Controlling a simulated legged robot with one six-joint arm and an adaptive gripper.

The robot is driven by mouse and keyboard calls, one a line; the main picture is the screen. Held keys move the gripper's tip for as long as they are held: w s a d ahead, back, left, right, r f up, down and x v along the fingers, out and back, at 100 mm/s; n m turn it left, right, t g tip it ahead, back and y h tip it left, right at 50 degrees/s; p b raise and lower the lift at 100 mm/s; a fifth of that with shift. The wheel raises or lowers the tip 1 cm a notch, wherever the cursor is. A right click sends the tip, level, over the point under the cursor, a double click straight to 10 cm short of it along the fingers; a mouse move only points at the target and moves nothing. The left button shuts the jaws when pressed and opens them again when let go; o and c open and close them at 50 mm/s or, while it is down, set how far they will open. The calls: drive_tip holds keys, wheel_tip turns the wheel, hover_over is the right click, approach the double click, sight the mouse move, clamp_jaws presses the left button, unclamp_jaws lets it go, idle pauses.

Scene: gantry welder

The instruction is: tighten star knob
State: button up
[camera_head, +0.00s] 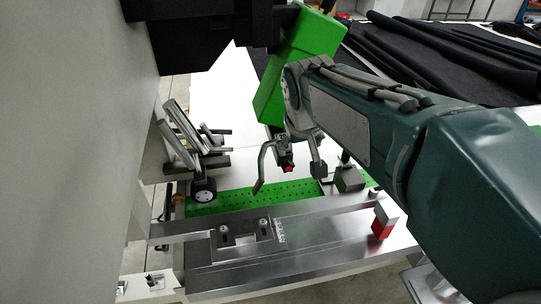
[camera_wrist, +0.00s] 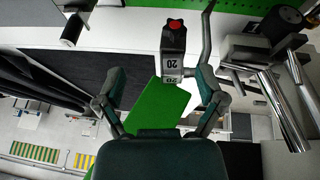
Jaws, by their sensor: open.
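In the head view, a round black part with a pale centre (camera_head: 204,190) sits low at the left of the green perforated bed. I see nothing gripped.
A curved metal rod (camera_head: 262,165) hangs close by my fingers. Angled metal bars (camera_head: 178,135) stand at the left. The perforated green bed (camera_head: 265,193) lies below, with a metal rail (camera_head: 310,235) before it. Black fabric rolls (camera_head: 410,55) lie behind.

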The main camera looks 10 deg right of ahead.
sight(289, 163)
drive_tip(key=shift+m+y, duration=0.3)
drive_tip(key=shift+y, duration=0.1)
drive_tip(key=x, duration=0.3)
drive_tip(key=a+x, duration=0.1)
drive_tip(key=x, duration=0.6)
drive_tip(key=shift+w+a, duration=0.2)
drive_tip(key=shift+w, duration=0.15)
drive_tip(key=c, duration=1.2)
